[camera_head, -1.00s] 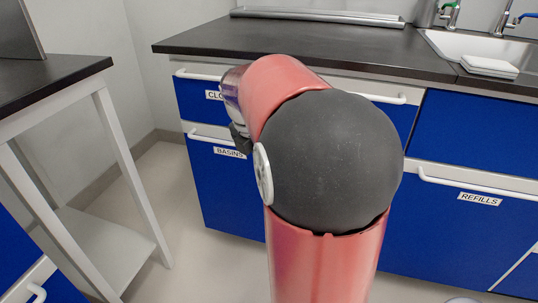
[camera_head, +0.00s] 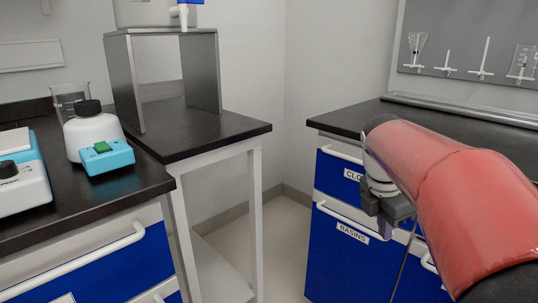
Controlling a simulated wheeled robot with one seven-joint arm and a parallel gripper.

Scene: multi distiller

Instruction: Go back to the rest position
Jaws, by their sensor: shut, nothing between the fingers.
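My arm, in red segments, reaches in from the right edge of the head view. At its end, my gripper (camera_head: 390,210) shows as a small dark grey part in front of the blue drawer cabinet (camera_head: 345,251). It is shut and holds nothing that I can see. Its fingertips are hard to make out against the cabinet. It hangs in the air below the level of the right counter top.
A dark counter (camera_head: 350,117) stands right. At left, a bench (camera_head: 80,205) carries a white bottle (camera_head: 92,135), a blue device (camera_head: 107,158) and a glass beaker (camera_head: 69,97). A metal stand (camera_head: 124,85) is on the white-legged table (camera_head: 222,135). Floor between is free.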

